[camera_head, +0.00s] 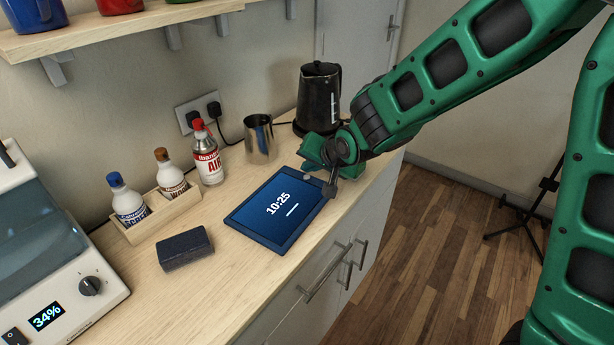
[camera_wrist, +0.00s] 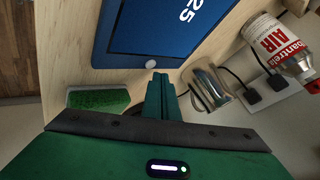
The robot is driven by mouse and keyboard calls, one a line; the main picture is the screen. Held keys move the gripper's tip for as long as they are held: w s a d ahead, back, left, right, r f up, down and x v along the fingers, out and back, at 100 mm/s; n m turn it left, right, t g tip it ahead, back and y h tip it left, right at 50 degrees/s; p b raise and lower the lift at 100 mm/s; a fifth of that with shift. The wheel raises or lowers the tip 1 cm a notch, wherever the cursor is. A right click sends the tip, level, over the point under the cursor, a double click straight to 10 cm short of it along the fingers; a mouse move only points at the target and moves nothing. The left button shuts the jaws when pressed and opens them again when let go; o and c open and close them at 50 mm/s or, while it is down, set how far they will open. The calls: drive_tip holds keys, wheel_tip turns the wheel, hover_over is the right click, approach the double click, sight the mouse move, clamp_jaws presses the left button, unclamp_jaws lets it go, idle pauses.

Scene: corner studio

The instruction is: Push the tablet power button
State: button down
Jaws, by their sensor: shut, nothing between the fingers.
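The blue tablet (camera_head: 245,222) lies flat on the wooden counter with its screen lit, showing 10:25. In the wrist view the tablet (camera_wrist: 135,40) has a round pale button (camera_wrist: 151,65) on its bezel, at the end closest to my gripper. My gripper (camera_wrist: 160,76) is shut and empty, its tips close to that button. I cannot tell whether the tips touch the tablet.
A metal cup (camera_head: 260,140), a black kettle (camera_head: 318,95) and a red-and-white air can (camera_head: 207,155) stand behind the tablet. A dark block (camera_head: 185,248) lies left of it. A green-topped sponge (camera_wrist: 98,100) lies beside my gripper. The counter's front edge is close.

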drive_tip(key=shift+r, duration=0.15)
wheel_tip(320, 180, up, 6)
drive_tip(key=shift+f, duration=0.1)
idle(0.5)
drive_tip(key=s+d+m+g+h, duration=0.15)
drive_tip(key=s+d, duration=0.25)
drive_tip(key=d, duration=0.9)
drive_tip(key=s+d+g+h, duration=0.25)
drive_tip(key=s+d, duration=0.25)
drive_tip(key=d, duration=0.9)
drive_tip(key=s+d+g, duration=0.2)
drive_tip(key=s+d, duration=0.4)
drive_tip(key=s, duration=0.7)
drive_tip(key=s+d+m+g, duration=0.1)
drive_tip(key=s+d, duration=0.5)
drive_tip(key=s, duration=0.7)
drive_tip(key=shift+f+g, duration=0.15)
drive_tip(key=shift+g, duration=0.45)
